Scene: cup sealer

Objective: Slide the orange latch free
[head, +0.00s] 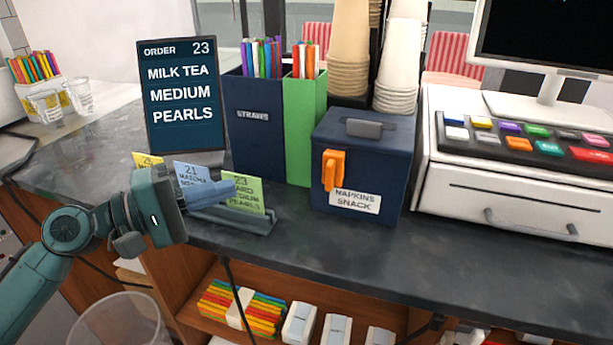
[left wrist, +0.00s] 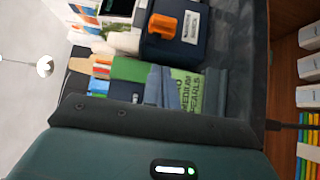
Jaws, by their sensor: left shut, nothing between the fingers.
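The orange latch (head: 333,171) is on the front of a dark blue box (head: 383,155) labelled napkins and snack, with a grey handle on its lid. The lid looks closed. The latch also shows in the left wrist view (left wrist: 164,25), near the top. My left gripper (head: 222,188) is shut and empty, in front of the order-card holder and to the left of the box, well apart from the latch. Its fingers (left wrist: 161,87) point toward the box in the left wrist view. My right gripper is not in view.
Order cards stand in a holder (head: 262,222) close to my left fingers. Straw bins (head: 305,125) stand behind, left of the box. Cup stacks (head: 395,101) are behind it. A cash register (head: 510,200) is to its right. The counter front before the box is clear.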

